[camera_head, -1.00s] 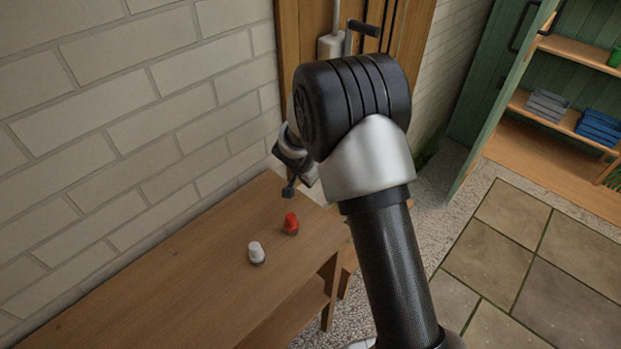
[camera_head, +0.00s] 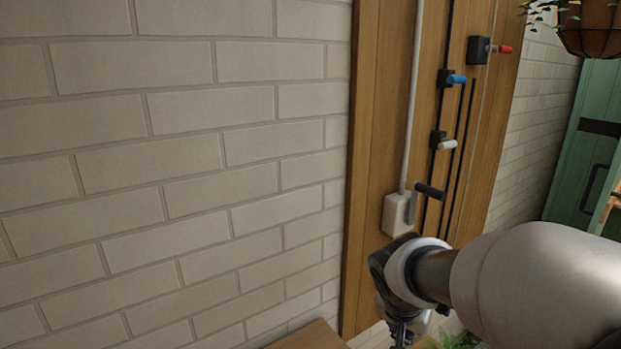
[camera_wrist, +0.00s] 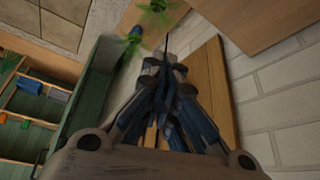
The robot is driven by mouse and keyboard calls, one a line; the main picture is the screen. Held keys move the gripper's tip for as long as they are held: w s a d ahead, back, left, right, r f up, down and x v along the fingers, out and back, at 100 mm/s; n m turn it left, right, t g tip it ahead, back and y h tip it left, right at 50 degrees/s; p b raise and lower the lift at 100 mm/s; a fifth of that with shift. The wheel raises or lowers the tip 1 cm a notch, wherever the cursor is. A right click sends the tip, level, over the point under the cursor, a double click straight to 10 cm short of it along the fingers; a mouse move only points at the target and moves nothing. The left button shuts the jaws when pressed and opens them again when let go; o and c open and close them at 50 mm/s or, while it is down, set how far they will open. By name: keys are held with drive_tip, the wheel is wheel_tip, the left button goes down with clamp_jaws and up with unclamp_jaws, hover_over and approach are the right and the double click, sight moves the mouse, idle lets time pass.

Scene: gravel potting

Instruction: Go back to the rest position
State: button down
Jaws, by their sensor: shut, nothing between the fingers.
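My gripper (camera_head: 402,335) shows only partly at the bottom of the head view, below my wrist, and its fingertips are cut off by the edge. In the wrist view my gripper (camera_wrist: 165,65) is shut, with its dark fingers together and nothing between them. It is apart from the surfaces around it. No object is held.
A wooden panel (camera_head: 375,150) on the brick wall (camera_head: 150,170) carries a white box (camera_head: 397,214) and red, blue and white handles. A hanging basket (camera_head: 592,35) is at upper right. The wrist view shows green shelving (camera_wrist: 85,100) and plants (camera_wrist: 157,15).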

drive_tip(key=s+a+r+n+y, duration=0.1)
drive_tip(key=s+a+r+n, duration=0.1)
drive_tip(key=s, duration=0.9)
drive_tip(key=s+a+r+n+y, duration=0.1)
drive_tip(key=s+n, duration=0.3)
drive_tip(key=s, duration=0.8)
drive_tip(key=shift+a+r+n+y, duration=0.4)
drive_tip(key=shift+r, duration=0.2)
drive_tip(key=shift+w+d, duration=0.1)
